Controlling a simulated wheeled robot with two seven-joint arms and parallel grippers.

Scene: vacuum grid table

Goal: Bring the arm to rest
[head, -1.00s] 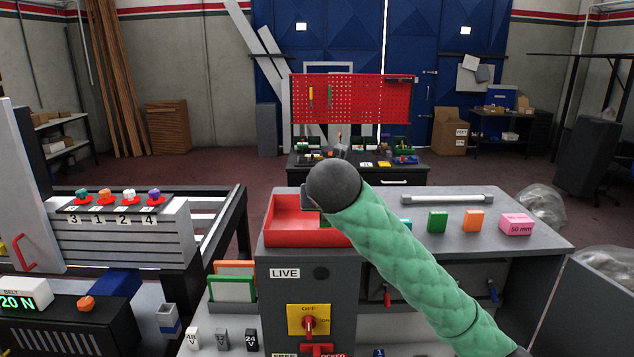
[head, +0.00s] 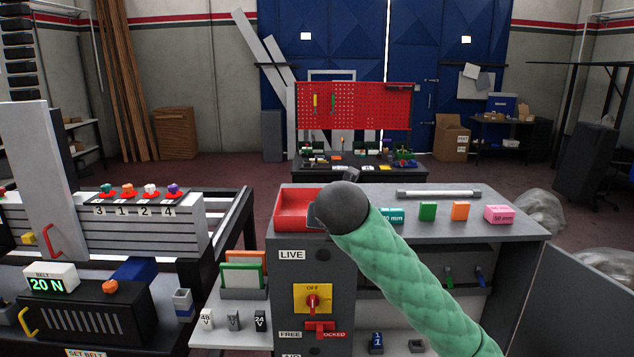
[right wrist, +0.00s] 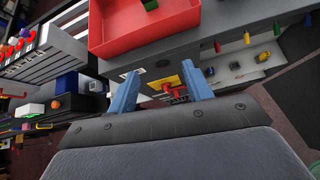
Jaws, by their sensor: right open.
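My right arm, in a green quilted sleeve with a dark rounded wrist, reaches in from the lower right of the head view over the grey bench (head: 480,235). The wrist hides most of my right gripper there. In the right wrist view my right gripper (right wrist: 160,86) shows two blue fingers spread apart with nothing between them. The red tray (head: 293,213) lies beside the wrist on the bench's left end. It also shows in the right wrist view (right wrist: 105,45), just beyond the fingers, with a green block (right wrist: 150,4) inside. My left gripper is not in view.
On the bench stand a teal block (head: 391,216), a green block (head: 427,211), an orange block (head: 460,211), a pink block (head: 498,213) and a light tube (head: 438,193). A yellow switch plate (head: 301,298) is on the front. A belt machine (head: 95,310) stands at left.

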